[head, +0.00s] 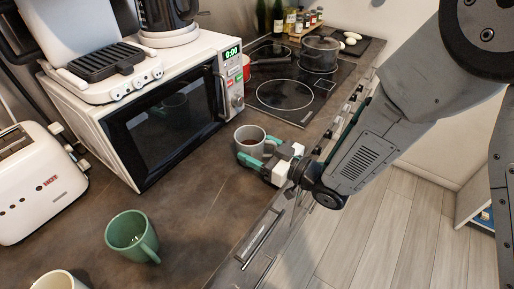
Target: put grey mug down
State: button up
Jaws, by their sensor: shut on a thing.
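The grey mug (249,137) is in the head view, just in front of the microwave's right end and near the counter's front edge. It looks upright and has dark brown content inside. My gripper (256,155) reaches in from the right with green-tipped fingers and is shut on the grey mug. The fingers hide part of the mug's lower side. I cannot tell whether the mug's base touches the dark brown counter (190,213) or is a little above it.
A white microwave (150,115) stands behind, with a grill on top. A green mug (131,235), a cream mug (59,281) and a white toaster (38,185) are at left. A black cooktop (288,92) with a pot (320,52) lies beyond. The counter between the green mug and gripper is clear.

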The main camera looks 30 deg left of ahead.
jog(key=o, duration=1.4)
jog(key=shift+f, duration=0.1)
jog(key=shift+c, duration=0.2)
jog(key=shift+r, duration=0.2)
jog(key=s+d, duration=0.1)
jog(key=d, duration=1.1)
